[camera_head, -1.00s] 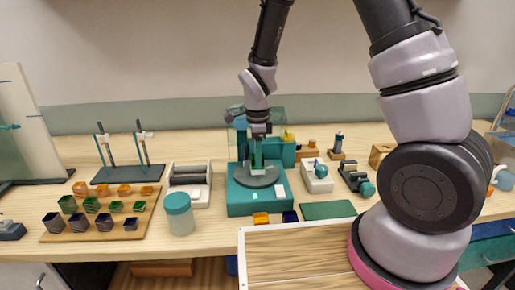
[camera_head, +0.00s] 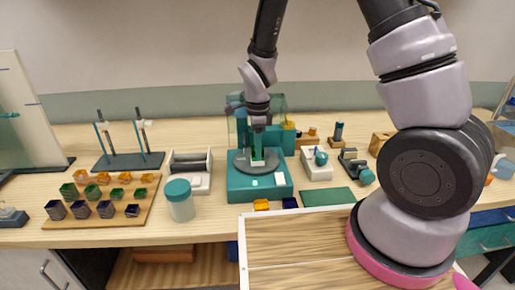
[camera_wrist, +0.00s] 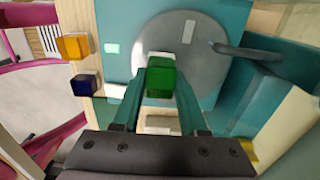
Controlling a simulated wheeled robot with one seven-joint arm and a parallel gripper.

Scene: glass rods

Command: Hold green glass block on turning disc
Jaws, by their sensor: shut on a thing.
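The green glass block (camera_wrist: 160,78) is between the two teal fingers of my gripper (camera_wrist: 159,98) in the wrist view. My gripper is shut on it. In the head view my gripper (camera_head: 257,150) points straight down over the grey turning disc (camera_head: 240,165), and the block shows only as a small green patch. The disc (camera_wrist: 205,65) sits on a teal machine base (camera_head: 262,190). In the wrist view the block lies over the disc's near part. I cannot tell whether its underside touches the disc.
A dark curved arm (camera_wrist: 245,50) reaches over the disc's right side in the wrist view. An amber block (camera_head: 261,205) and a dark blue block (camera_head: 290,203) lie before the machine. A lidded jar (camera_head: 180,203) stands left, beside a wooden tray (camera_head: 150,205) of coloured blocks.

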